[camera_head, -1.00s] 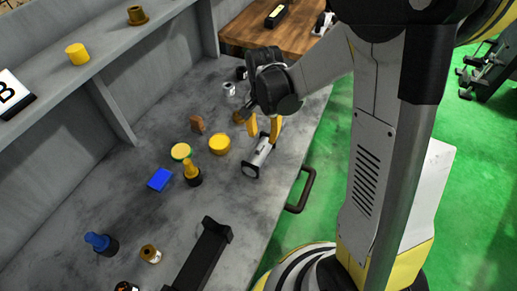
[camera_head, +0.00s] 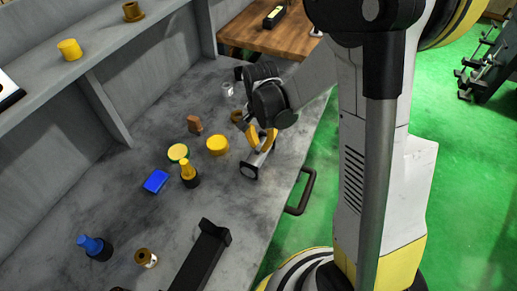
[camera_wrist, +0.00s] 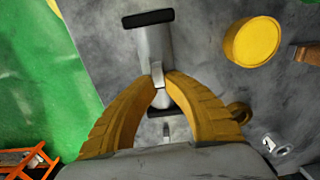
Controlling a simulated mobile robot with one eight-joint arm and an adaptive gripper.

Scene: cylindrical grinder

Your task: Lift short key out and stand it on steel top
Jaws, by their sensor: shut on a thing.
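My gripper (camera_head: 262,140) has its yellow fingers down at the steel cylindrical holder (camera_head: 251,168), which lies on the grey steel top (camera_head: 215,190) near its front edge. The holder has a black end piece at each end and also shows in the wrist view (camera_wrist: 155,42). In the wrist view my fingertips (camera_wrist: 161,80) are shut on a small pale grey block (camera_wrist: 157,72), which looks like the short key, at the middle of the holder. Its lower part is hidden, so I cannot tell how deep it sits.
A yellow round part (camera_head: 217,145), a brown block (camera_head: 194,124), a yellow-topped bottle (camera_head: 188,173) and a blue block (camera_head: 155,181) stand to the left. A black bar (camera_head: 203,255) lies in front. Bare top shows between them. A dark handle (camera_head: 301,191) juts from the front edge.

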